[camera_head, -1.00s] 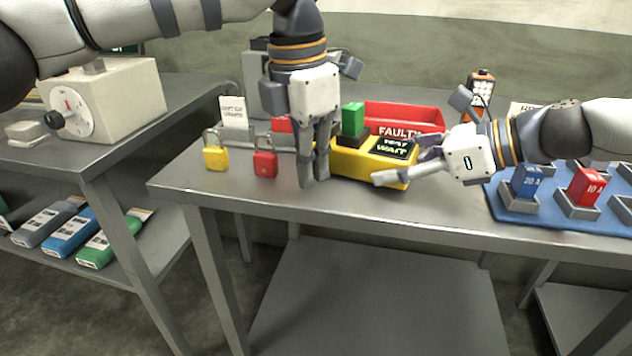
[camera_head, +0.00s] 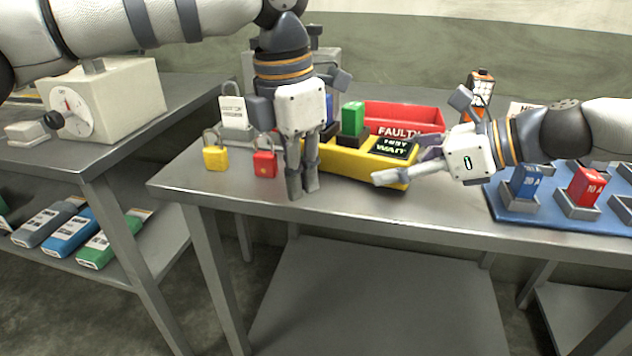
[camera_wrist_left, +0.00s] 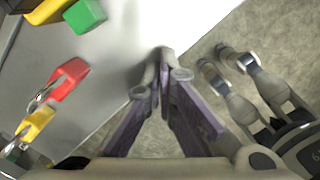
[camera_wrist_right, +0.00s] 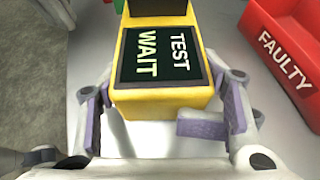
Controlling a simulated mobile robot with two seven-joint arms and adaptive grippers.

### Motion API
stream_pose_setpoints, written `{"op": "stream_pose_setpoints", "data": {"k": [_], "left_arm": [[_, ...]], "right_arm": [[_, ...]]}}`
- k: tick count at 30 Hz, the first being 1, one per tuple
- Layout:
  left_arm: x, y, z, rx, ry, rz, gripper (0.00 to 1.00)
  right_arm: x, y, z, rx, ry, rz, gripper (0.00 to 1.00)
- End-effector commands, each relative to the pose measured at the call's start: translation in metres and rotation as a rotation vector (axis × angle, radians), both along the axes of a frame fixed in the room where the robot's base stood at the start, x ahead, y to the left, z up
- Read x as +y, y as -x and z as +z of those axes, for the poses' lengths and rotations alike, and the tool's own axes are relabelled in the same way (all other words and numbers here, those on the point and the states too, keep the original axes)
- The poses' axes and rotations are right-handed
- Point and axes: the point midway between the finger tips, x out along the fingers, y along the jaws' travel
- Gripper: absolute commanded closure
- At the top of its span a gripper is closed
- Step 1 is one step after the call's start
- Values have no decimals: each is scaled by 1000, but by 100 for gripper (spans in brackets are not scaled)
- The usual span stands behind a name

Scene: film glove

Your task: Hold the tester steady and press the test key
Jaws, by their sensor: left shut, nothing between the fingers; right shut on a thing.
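The yellow tester (camera_head: 347,161) lies on the grey bench, with a green block (camera_head: 352,119) standing in it. Its dark display reads "TEST WAIT" (camera_head: 394,147), also readable in the right wrist view (camera_wrist_right: 160,55). My right gripper (camera_head: 392,166) is shut on the tester's right end, one finger on each side in the right wrist view (camera_wrist_right: 160,115). My left gripper (camera_head: 303,192) is shut and empty, pointing down in front of the tester's left part. In the left wrist view its fingertips (camera_wrist_left: 165,75) meet near the bench edge. The test key cannot be made out.
A red bin marked "FAULTY" (camera_head: 415,115) stands behind the tester. A red padlock (camera_head: 265,163) and a yellow padlock (camera_head: 215,157) stand left of my left gripper. A blue tray (camera_head: 510,208) with fuse blocks lies at right. The front bench strip is clear.

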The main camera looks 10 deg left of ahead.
Motion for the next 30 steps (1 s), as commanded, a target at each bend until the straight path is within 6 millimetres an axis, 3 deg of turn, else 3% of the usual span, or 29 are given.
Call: {"op": "stream_pose_setpoints", "data": {"k": [4,14,24,30], "left_arm": [[9,9,4,-1,0,0,100],[9,9,10,-2,-1,1,100],[13,14,85,-5,-1,1,100],[16,16,116,-1,-1,1,100]], "right_arm": [[0,0,1,-2,-1,-1,57],[0,0,1,-2,-1,-1,57],[0,0,1,-2,0,-1,57],[0,0,1,-2,0,-1,57]]}}
